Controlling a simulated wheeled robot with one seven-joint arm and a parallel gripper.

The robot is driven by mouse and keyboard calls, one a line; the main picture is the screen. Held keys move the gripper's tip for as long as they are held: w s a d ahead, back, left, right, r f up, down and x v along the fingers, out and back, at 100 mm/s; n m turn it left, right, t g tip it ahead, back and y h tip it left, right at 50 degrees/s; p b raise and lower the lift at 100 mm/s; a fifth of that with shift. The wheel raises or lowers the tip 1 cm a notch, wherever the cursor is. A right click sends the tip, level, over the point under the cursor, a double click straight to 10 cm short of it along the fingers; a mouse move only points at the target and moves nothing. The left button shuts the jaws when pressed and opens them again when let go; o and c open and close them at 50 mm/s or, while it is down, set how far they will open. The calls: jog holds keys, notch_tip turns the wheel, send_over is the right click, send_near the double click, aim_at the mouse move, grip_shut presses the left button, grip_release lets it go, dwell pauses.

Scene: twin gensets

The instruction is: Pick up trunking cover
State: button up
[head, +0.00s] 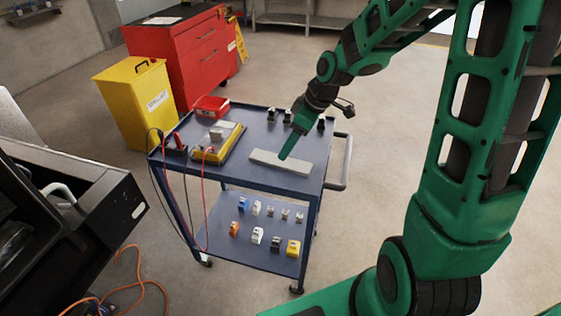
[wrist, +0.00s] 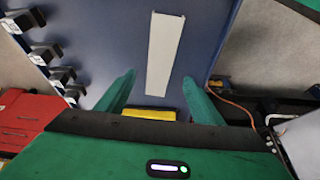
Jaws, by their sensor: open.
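The trunking cover (head: 281,162) is a long, light grey flat strip lying on the top shelf of the blue cart, near its front right edge. It also shows in the wrist view (wrist: 163,50), lengthwise ahead of my gripper, roughly centred between the two fingers. My gripper (head: 286,156) is at the cover in the head view, its fingertips appearing just above or beside it; I cannot tell the exact gap. In the wrist view my gripper (wrist: 158,88) has its green fingers spread wide, with nothing held between them.
A red cabinet (head: 185,55) and yellow box (head: 137,100) stand behind. Open floor lies right.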

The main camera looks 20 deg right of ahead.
aim_at(281, 162)
jog(key=shift+x, duration=3.2)
jog(key=shift+d+f, duration=0.1)
jog(key=shift+d, duration=0.05)
jog(key=c, duration=1.2)
